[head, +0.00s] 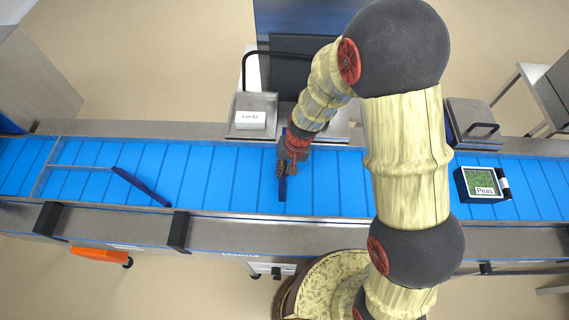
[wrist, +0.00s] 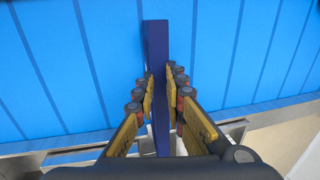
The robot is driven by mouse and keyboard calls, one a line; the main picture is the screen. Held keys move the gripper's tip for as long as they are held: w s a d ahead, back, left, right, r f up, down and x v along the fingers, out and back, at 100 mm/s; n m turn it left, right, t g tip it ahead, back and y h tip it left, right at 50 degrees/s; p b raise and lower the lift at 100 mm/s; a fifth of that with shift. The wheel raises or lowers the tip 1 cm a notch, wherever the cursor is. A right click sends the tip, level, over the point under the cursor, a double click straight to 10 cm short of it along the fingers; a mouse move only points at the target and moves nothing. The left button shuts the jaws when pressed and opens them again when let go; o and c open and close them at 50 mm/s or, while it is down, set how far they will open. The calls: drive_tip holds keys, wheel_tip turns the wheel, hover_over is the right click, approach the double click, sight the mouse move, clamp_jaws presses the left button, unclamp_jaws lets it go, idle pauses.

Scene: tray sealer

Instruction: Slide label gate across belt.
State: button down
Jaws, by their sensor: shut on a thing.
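A dark blue bar, which looks like the label gate (head: 282,189), stands over the blue belt (head: 232,180) near its middle. In the wrist view the gate (wrist: 155,50) runs lengthwise between the fingers and reaches out over the belt. My gripper (head: 287,170) is shut on the gate, and in the wrist view its fingers (wrist: 160,88) press on both sides of it. The gate's near end is partly hidden by the gripper body in the wrist view. In the head view its upper part is hidden by my gripper.
A second dark blue bar (head: 140,187) lies slanted over the belt at left. A black tray marked Peas (head: 481,184) sits on the belt at right. A stack of white labels marked Lot 52 (head: 250,120) rests in a metal holder behind the belt. The belt between is clear.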

drive_tip(key=shift+s, duration=0.2)
drive_tip(key=c, duration=1.9)
unclamp_jaws()
drive_tip(key=shift+o, duration=0.3)
drive_tip(key=shift+w, duration=0.1)
wheel_tip(320, 180, up, 12)
drive_tip(key=d, duration=0.2)
drive_tip(key=shift+d, duration=0.2)
drive_tip(key=shift+f, duration=0.1)
